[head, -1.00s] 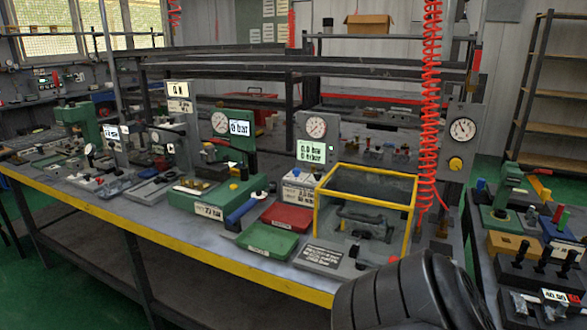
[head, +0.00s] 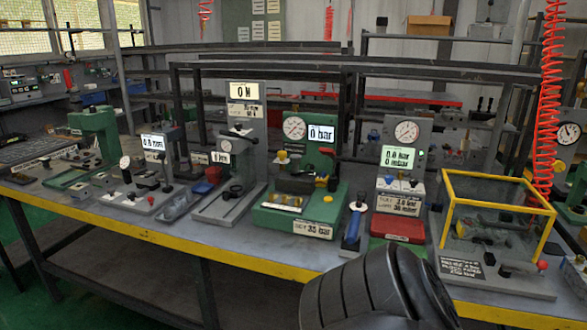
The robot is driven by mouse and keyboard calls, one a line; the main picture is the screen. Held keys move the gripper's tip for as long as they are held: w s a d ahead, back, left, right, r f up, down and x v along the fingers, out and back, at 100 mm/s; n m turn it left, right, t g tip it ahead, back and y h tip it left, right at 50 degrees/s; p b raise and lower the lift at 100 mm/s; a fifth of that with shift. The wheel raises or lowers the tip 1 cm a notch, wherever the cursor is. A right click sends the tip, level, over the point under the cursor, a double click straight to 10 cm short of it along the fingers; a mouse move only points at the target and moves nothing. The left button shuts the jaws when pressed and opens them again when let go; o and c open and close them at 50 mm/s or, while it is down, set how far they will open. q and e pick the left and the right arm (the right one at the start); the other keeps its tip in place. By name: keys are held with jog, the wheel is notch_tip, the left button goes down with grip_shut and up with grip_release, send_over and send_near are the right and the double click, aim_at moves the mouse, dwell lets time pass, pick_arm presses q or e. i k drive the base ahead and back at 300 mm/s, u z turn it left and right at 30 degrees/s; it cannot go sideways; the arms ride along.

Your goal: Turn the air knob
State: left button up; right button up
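No part in view is labelled clearly enough for me to tell that it is the air knob. A round gauge (head: 569,133) is at the right edge, beside the red coiled hose (head: 552,90); I cannot clearly make out a knob below it. A green test station (head: 300,212) stands mid-bench with a dial, a "0 bar" display (head: 321,133) and a small yellow knob (head: 282,156). A grey station to its right has a dial (head: 406,132) and a pale green display (head: 398,158). Neither gripper is in view; a dark ribbed part of my arm shows at the bottom.
The long bench has a yellow front edge (head: 240,256) and is crowded with devices. A yellow-framed clear box (head: 447,222) stands at the right. A tall grey stand with a "0 N" display (head: 241,91) is left of centre. Dark rails run behind.

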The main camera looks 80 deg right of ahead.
aim_at(413, 182)
jog(key=z, duration=1.9)
